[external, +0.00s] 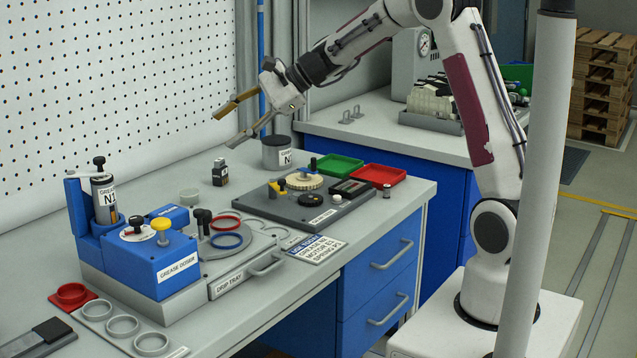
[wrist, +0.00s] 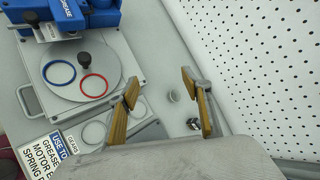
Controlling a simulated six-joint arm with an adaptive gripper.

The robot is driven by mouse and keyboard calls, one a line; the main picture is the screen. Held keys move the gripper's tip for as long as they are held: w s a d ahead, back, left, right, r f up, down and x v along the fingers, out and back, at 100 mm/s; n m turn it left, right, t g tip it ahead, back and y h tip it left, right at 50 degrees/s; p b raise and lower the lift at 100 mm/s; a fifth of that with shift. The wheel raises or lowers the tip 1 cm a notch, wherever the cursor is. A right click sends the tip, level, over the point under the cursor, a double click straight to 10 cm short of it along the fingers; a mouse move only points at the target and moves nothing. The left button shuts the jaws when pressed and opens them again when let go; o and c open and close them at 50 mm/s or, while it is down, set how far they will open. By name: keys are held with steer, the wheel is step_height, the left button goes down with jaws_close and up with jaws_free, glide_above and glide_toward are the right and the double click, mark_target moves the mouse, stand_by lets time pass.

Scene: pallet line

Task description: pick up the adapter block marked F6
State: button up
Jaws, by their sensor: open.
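A small dark block (external: 220,172) with a pale label stands upright on the grey bench, near the pegboard. It is the likely adapter block, but I cannot read its marking. My gripper (external: 222,128) is open and empty in the air above it, with its two fingers spread and tilted. In the wrist view the fingers (wrist: 159,78) are wide apart. A small dark and metallic thing (wrist: 193,124), probably the same block, shows between them close to the right finger, well below, partly cut off by that finger.
A small pale cup (external: 189,197) stands beside the block. A grey canister (external: 277,153) stands behind it to the right. A dark gear tray (external: 300,211), red tray (external: 378,174), green tray (external: 335,164) and blue grease doser (external: 160,255) also occupy the bench.

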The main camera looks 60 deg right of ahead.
steer(key=w+d+f+m+t+h, duration=0.1)
steer(key=w+d+f+m+t, duration=0.2)
steer(key=w+d+f+m, duration=0.6)
steer(key=m+t+h, duration=0.1)
steer(key=m+h, duration=0.1)
steer(key=m, duration=0.3)
glide_toward(223, 167)
steer(key=w, duration=0.1)
steer(key=w+a+f, duration=0.1)
steer(key=shift+w+a, duration=0.25)
steer(key=shift+w, duration=0.1)
steer(key=shift+x, duration=1.3)
steer(key=shift+w, duration=0.1)
steer(key=shift+f+x, duration=0.2)
steer(key=shift+x, duration=1.35)
steer(key=shift+d+x, duration=0.2)
steer(key=shift+x, duration=0.7)
